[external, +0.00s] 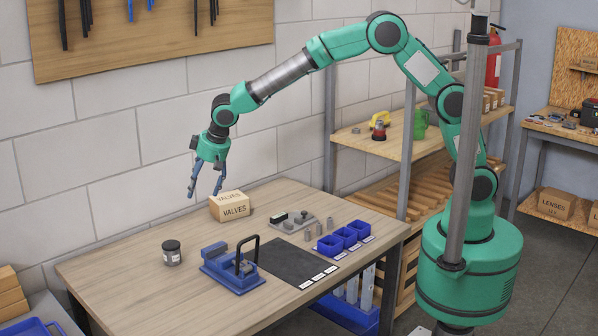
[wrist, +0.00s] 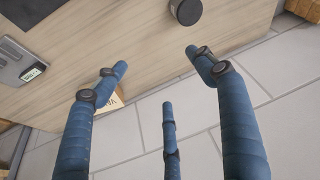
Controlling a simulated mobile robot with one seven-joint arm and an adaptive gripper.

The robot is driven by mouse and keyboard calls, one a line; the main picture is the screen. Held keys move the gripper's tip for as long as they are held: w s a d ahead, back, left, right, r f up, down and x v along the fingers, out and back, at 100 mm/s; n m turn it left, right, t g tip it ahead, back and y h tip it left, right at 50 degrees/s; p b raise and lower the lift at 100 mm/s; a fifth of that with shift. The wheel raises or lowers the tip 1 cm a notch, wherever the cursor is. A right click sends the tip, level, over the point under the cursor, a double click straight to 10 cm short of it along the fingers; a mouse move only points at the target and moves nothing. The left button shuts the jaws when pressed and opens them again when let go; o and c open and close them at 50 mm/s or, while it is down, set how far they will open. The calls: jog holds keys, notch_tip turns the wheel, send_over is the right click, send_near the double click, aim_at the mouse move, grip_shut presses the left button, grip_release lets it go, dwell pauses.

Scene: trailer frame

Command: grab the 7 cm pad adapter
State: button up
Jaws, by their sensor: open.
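Several small grey upright posts stand on the table between a grey plate and the blue bins, among them a left one (external: 308,235), a middle one (external: 319,229) and a right one (external: 330,223). They may be pad adapters, but I cannot tell which, if any, is 7 cm. My gripper (external: 204,191) is open and empty, raised over the table's back left, above and left of the VALVES box (external: 235,210). In the wrist view its blue fingers (wrist: 157,75) are spread, with no post between them.
The table (external: 130,267) also holds a dark jar (external: 172,252), a blue clamp fixture (external: 232,270), a black mat (external: 288,262), a grey plate (external: 285,227) with dark parts and blue bins (external: 329,245). The wall is close behind my gripper. The table's left front is clear.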

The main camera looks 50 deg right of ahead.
send_near(173, 245)
jog(key=r, duration=0.2)
jog(key=shift+s+d+f+n, duration=0.2)
jog(key=shift+d+f+n, duration=0.1)
jog(key=shift+d, duration=0.2)
jog(key=x, duration=0.7)
jog(key=shift+a+f+b, duration=0.1)
jog(key=shift+f+b, duration=0.2)
jog(key=shift+w+a+f, duration=0.1)
jog(key=shift+w+f, duration=0.15)
jog(key=shift+f, duration=0.15)
jog(key=shift+a+b+x, duration=0.15)
jog(key=shift+b+x, duration=0.05)
jog(key=shift+x, duration=1.1)
jog(key=shift+a+b+x, duration=0.1)
jog(key=shift+b+x, duration=0.05)
jog(key=shift+x, duration=1.1)
jog(key=shift+c, duration=0.3)
